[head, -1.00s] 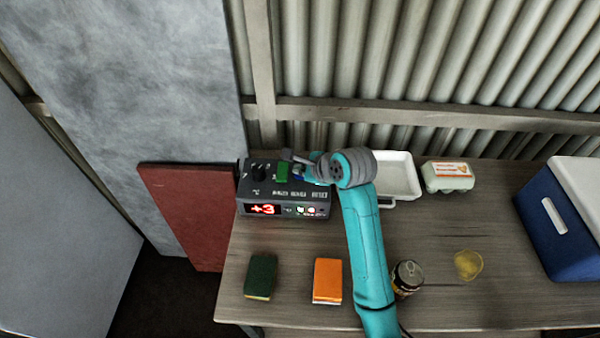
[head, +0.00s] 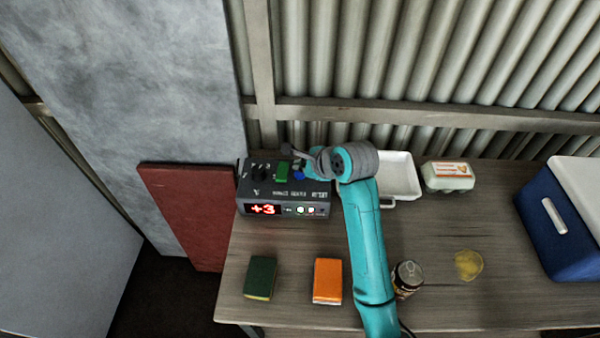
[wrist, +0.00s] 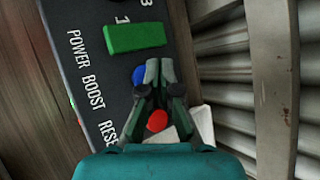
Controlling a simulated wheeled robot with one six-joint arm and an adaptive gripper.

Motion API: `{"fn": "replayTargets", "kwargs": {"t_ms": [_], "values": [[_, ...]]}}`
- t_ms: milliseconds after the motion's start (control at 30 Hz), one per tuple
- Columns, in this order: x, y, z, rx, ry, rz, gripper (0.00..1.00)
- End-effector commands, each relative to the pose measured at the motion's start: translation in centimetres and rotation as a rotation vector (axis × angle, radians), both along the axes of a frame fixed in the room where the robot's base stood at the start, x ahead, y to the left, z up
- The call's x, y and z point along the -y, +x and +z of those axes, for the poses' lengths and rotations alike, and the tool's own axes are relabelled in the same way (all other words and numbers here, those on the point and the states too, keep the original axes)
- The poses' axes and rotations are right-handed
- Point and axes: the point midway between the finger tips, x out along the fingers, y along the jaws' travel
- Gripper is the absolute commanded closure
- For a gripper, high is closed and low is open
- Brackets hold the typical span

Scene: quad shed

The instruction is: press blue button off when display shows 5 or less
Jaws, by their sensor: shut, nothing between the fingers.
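The dark control box (head: 243,190) stands at the table's left end. Its display (head: 263,210) reads a red "+3". The blue button (head: 299,174) is on the box top, right of a green switch (head: 282,172). In the wrist view the blue button (wrist: 138,75) lies between the green switch (wrist: 135,37) and a red button (wrist: 157,121). My gripper (wrist: 159,68) is shut and empty, its tips beside and partly over the blue button. I cannot tell whether they touch it or whether it is pushed in. The lettering reads POWER, BOOST and a partly hidden RESET.
A white tray (head: 401,176) and an egg carton (head: 448,177) stand right of the box. A green sponge (head: 260,278), orange sponge (head: 327,281), can (head: 407,279) and yellow disc (head: 468,265) are in front. A blue cooler (head: 545,235) is at right. Corrugated wall stands behind.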

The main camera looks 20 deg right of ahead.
Motion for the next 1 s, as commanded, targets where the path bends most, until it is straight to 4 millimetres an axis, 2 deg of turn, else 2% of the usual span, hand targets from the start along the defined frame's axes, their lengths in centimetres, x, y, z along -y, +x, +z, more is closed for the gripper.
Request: {"fn": "replayTargets", "kwargs": {"t_ms": [233,700,1000], "values": [[0.0,0.0,0.3,0.0,0.0,0.0,1.0],[0.0,0.1,4.3,0.002,0.0,0.0,1.0],[0.0,0.0,5.0,-0.001,0.001,0.0,1.0]]}}
